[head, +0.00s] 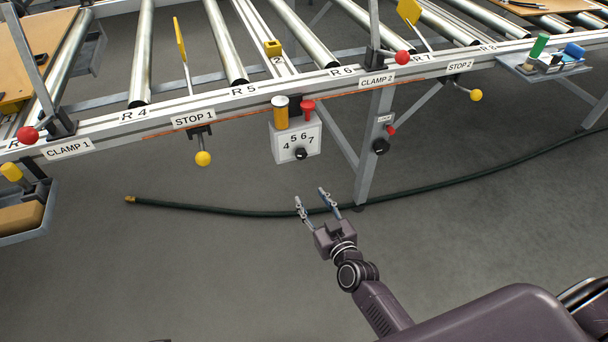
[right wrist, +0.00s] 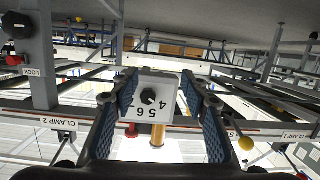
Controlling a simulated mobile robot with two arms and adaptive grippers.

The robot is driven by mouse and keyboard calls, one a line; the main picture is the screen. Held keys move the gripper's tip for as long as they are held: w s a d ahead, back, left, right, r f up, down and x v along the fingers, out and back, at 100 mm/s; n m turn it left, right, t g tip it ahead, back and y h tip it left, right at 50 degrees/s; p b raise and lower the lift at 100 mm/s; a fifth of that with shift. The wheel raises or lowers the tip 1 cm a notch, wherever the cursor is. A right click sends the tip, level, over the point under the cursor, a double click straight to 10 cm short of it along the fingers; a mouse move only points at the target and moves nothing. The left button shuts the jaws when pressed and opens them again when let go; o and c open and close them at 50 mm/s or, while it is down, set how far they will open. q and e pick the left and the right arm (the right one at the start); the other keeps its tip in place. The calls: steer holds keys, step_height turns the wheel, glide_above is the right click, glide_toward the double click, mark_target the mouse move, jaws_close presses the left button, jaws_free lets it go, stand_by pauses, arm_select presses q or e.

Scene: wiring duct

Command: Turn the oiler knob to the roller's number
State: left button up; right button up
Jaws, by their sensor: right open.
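The oiler box (head: 284,151) is a pale box hung below the conveyor rail, with numbers 4, 5, 6, 7 around a black knob (head: 301,154). A yellow cylinder (head: 281,111) and a red cap (head: 308,106) stand on top. In the right wrist view, upside down, the knob (right wrist: 148,97) shows between the fingers, beyond the tips; its pointer direction is unclear. My right gripper (head: 311,196) is open and empty, below the box in the head picture and apart from it. My left gripper is out of view.
A yellow block (head: 272,47) sits above a tag reading 2 between rollers. Yellow-ball STOP 1 lever (head: 203,158) hangs left of the box. A dark hose (head: 230,212) lies on the floor.

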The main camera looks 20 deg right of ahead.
steer(key=t+b, duration=0.2)
glide_toward(302, 157)
steer(key=shift+h, duration=0.3)
steer(key=w, duration=0.2)
steer(key=w+b, duration=0.1)
steer(key=w, duration=0.2)
steer(key=shift+w+a, duration=0.25)
steer(key=shift+w, duration=0.05)
steer(key=shift+w+b, duration=0.35)
steer(key=shift+w, duration=0.8)
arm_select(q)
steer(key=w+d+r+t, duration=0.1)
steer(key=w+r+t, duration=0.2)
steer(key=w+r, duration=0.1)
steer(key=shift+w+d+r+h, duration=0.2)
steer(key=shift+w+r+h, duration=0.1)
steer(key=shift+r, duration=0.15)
arm_select(e)
steer(key=shift+w, duration=0.3)
jaws_close()
steer(key=shift+m, duration=0.3)
